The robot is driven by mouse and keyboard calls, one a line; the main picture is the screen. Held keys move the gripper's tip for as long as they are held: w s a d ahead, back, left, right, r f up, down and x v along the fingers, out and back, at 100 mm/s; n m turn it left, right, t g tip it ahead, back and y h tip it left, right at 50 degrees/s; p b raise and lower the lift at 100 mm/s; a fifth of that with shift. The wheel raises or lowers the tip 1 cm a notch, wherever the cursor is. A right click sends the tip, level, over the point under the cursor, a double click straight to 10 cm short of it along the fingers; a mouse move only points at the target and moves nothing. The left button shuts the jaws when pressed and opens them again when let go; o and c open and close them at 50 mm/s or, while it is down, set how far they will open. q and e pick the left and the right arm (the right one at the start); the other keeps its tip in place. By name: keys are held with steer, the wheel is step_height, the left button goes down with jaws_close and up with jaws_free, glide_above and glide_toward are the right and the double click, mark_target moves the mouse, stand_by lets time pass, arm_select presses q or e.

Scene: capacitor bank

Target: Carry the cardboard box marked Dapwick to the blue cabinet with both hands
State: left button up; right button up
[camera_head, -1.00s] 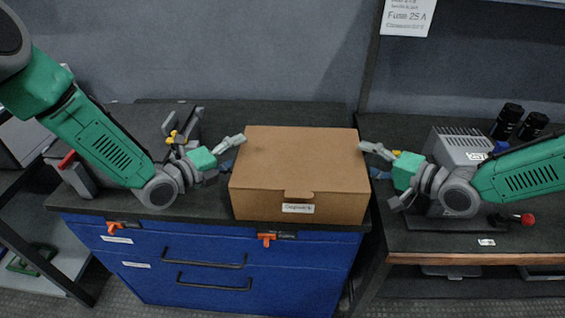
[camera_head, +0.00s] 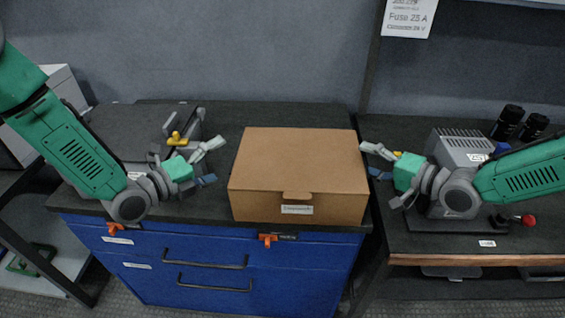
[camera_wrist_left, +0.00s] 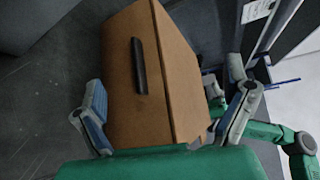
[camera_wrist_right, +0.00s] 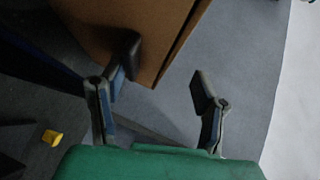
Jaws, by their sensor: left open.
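The closed brown cardboard box (camera_head: 300,160) sits upright on the dark top of the blue cabinet (camera_head: 205,265), its front label too small to read. My left gripper (camera_head: 211,162) is open and empty, a short gap left of the box. The left wrist view shows the box's side (camera_wrist_left: 140,110) with a dark handle slot between the spread fingers. My right gripper (camera_head: 369,160) is at the box's right side, its fingers apart. In the right wrist view one finger overlaps the box's side (camera_wrist_right: 115,20); I cannot tell whether it touches or enters a slot.
A grey device with a yellow part (camera_head: 176,138) stands behind my left gripper. A dark bench at the right holds a grey ribbed unit (camera_head: 462,145), black cylinders (camera_head: 512,120) and a red knob (camera_head: 527,220). A gap separates cabinet and bench.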

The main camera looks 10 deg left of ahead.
steer(key=shift+a, duration=0.2)
arm_select(q)
steer(key=v, duration=0.6)
steer(key=shift+s+a, duration=0.2)
steer(key=shift+a, duration=0.05)
arm_select(e)
steer(key=o, duration=0.8)
steer(key=shift+o, duration=0.2)
steer(key=shift+d, duration=0.1)
arm_select(q)
steer(key=shift+d, duration=0.1)
arm_select(e)
steer(key=v, duration=1.2)
